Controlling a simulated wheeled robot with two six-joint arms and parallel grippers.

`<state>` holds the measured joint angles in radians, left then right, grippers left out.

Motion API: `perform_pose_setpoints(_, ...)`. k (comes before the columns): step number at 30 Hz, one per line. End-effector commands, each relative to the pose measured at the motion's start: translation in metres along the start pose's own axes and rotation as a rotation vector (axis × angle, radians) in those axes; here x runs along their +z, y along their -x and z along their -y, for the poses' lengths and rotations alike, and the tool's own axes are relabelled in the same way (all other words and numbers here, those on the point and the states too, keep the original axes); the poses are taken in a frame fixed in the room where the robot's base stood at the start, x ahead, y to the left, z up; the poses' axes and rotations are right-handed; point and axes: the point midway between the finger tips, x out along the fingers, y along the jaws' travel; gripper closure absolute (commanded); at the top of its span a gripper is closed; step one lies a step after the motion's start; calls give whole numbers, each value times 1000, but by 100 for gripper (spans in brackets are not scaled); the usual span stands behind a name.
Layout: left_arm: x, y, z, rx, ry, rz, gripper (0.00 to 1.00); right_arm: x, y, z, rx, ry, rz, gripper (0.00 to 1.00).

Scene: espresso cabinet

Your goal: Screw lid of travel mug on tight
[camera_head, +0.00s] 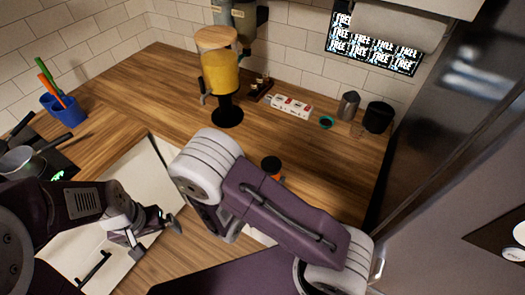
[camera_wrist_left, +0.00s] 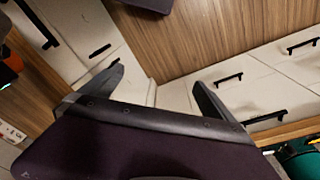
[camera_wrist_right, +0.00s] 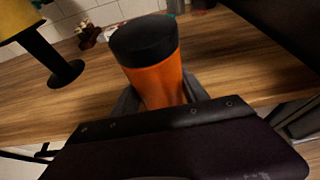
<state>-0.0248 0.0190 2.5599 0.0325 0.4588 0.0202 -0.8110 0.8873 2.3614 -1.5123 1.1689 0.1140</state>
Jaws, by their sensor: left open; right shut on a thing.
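The travel mug is an orange cylinder (camera_wrist_right: 160,84) upright in the right wrist view. Its black lid (camera_wrist_right: 144,40) sits on top; whether it is tight I cannot tell. My right gripper (camera_wrist_right: 158,98) is shut around the mug's body, below the lid. In the head view, the black lid (camera_head: 271,163) and a sliver of orange mug (camera_head: 276,178) show behind my right arm, which hides the rest and the right fingers. My left gripper (camera_head: 154,238) is open and empty, low at the left, apart from the mug; its spread fingers show in the left wrist view (camera_wrist_left: 158,84).
A juice dispenser (camera_head: 221,75) stands behind on the wooden counter (camera_head: 150,95). A metal pitcher (camera_head: 348,105) and a black canister (camera_head: 378,117) stand at back right. A blue utensil cup (camera_head: 65,110) is at left. White drawer fronts with black handles (camera_wrist_left: 228,78) show below the left gripper.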

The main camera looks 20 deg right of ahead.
Motion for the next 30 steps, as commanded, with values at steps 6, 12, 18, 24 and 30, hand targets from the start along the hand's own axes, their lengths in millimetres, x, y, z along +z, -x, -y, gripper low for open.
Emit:
perform_pose_setpoints(6,0,0,0,0,0,0,0,25,51,-23,156,55,0,100)
perform_pose_setpoints(12,0,0,0,0,0,0,0,44,91,-41,279,107,-1,100)
perform_pose_setpoints(18,0,0,0,0,0,0,0,53,109,-49,332,134,-1,100)
perform_pose_setpoints(24,0,0,0,0,0,0,0,54,111,-50,337,138,0,100)
perform_pose_setpoints(30,2,0,0,0,26,10,27,53,110,-50,336,138,-1,100)
